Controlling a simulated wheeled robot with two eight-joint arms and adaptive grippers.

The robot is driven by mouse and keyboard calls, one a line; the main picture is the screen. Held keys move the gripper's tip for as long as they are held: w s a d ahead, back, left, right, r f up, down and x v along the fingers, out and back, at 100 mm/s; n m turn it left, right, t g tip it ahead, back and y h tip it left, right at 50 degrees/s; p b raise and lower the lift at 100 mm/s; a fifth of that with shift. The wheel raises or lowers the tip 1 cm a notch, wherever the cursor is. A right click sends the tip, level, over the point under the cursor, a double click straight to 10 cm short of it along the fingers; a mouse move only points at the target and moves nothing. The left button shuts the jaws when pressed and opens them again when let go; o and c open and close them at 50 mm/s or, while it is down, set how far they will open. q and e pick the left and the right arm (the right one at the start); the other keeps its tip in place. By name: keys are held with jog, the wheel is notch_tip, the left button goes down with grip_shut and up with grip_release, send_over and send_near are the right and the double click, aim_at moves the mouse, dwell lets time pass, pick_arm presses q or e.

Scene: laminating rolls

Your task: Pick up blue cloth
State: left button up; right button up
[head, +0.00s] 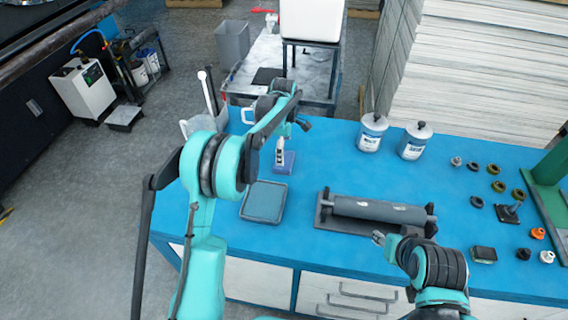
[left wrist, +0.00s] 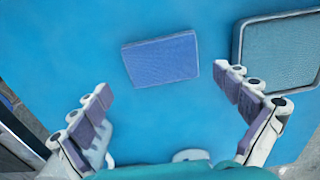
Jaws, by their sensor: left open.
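The blue cloth (head: 287,164) is a small folded-looking rectangle lying flat on the blue table. It also shows in the left wrist view (left wrist: 161,59), apart from the fingers and just beyond them, roughly centred between them. My left gripper (head: 280,152) is open and empty above the table at the cloth, partly covering it in the head view; its spread fingers show in the left wrist view (left wrist: 169,85). My right gripper (head: 379,239) is by the front edge of the roller; whether its jaws are open is unclear.
A dark-rimmed grey-blue tray (head: 264,201) lies right beside the cloth. A grey roller (head: 378,210) on a stand lies to the right. Two white canisters (head: 372,133) stand at the back. Several small knobs and fittings (head: 492,169) lie at the far right.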

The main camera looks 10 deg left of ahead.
aim_at(284, 159)
pick_arm(q)
notch_tip(284, 159, down, 4)
jog(key=shift+s+d+f+b, duration=0.1)
jog(key=shift+f+b, duration=0.1)
jog(key=shift+b, duration=0.6)
jog(key=shift+r, duration=0.1)
jog(key=c, duration=1)
jog(key=shift+o, duration=0.2)
jog(key=shift+r, duration=0.1)
notch_tip(284, 159, up, 4)
jog(key=shift+r+p, duration=0.1)
jog(key=shift+p, duration=0.9)
jog(key=s+d+r+p, duration=0.3)
jog(key=d+r, duration=0.3)
jog(key=d, duration=0.5)
jog(key=shift+s+r, duration=0.3)
jog(key=shift+s, duration=0.15)
